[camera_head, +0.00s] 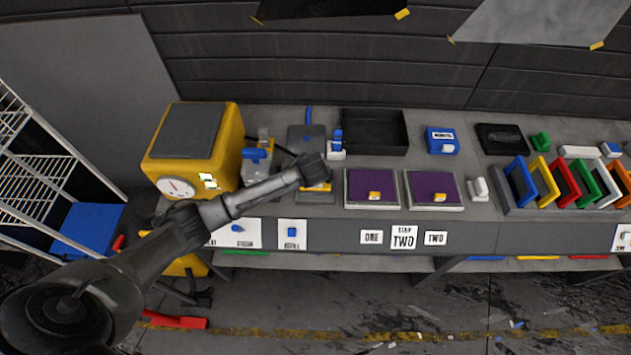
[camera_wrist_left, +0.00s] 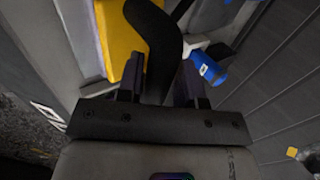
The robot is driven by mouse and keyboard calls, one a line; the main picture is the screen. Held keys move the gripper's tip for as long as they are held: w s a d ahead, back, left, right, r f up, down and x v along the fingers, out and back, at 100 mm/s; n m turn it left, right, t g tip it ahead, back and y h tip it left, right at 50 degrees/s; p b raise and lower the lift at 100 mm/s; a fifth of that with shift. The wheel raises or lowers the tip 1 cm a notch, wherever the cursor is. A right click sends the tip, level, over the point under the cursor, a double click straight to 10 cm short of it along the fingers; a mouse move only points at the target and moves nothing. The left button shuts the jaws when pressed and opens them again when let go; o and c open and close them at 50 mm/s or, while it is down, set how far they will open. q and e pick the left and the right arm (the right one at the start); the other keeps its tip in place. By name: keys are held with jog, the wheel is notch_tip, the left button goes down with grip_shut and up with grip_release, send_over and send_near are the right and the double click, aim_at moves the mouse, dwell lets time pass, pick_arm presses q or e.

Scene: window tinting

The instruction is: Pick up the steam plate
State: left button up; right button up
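My left arm reaches in from the left in the camera_head view, and its gripper (camera_head: 316,172) is low over the bench beside the yellow machine. A grey plate-like tool with a yellow edge (camera_head: 318,187), which looks like the steam plate, is mostly hidden under the gripper. In the left wrist view, a black curved handle (camera_wrist_left: 157,40) stands between the two fingers of my left gripper (camera_wrist_left: 160,88). The fingers look apart around it, with a narrow gap on one side. A yellow part (camera_wrist_left: 118,38) lies beyond the left finger. My right gripper is not in view.
The yellow machine with a gauge (camera_head: 195,145) stands left of the gripper. A blue-topped bottle (camera_head: 337,140) is close on the right and shows in the left wrist view (camera_wrist_left: 207,68). A black tray (camera_head: 375,117) and two purple pads (camera_head: 372,184) (camera_head: 434,186) lie further right.

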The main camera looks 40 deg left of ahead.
pick_arm(q)
jog(key=shift+x, duration=1.2)
grip_shut()
